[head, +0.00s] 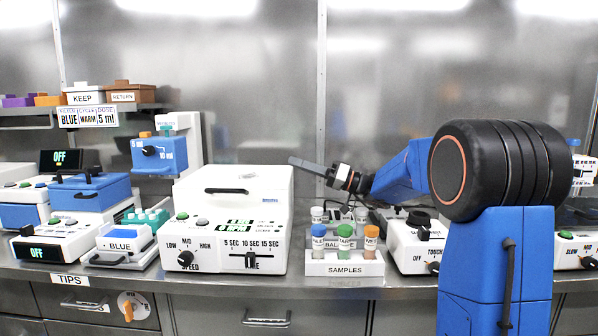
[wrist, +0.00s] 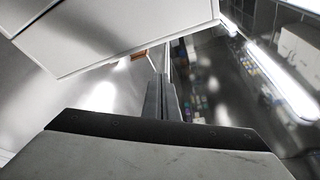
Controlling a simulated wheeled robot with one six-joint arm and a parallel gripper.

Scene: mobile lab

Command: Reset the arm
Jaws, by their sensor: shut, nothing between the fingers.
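My blue arm comes in from the right in the head view and reaches left. My gripper (head: 308,166) is at its left end, above the bench, just right of the white centrifuge-like box (head: 235,205) with speed and time controls. In the wrist view the gripper (wrist: 163,85) has its fingers together with nothing between them. The gripper is raised above the samples rack (head: 344,267) and touches nothing that I can make out.
The samples rack holds tubes with blue, green and orange caps. Other instruments line the bench, with a BLUE box (head: 122,246) and blue-lidded device (head: 90,190) at left. A shelf (head: 28,110) with labelled bins is at upper left. Air above the bench is clear.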

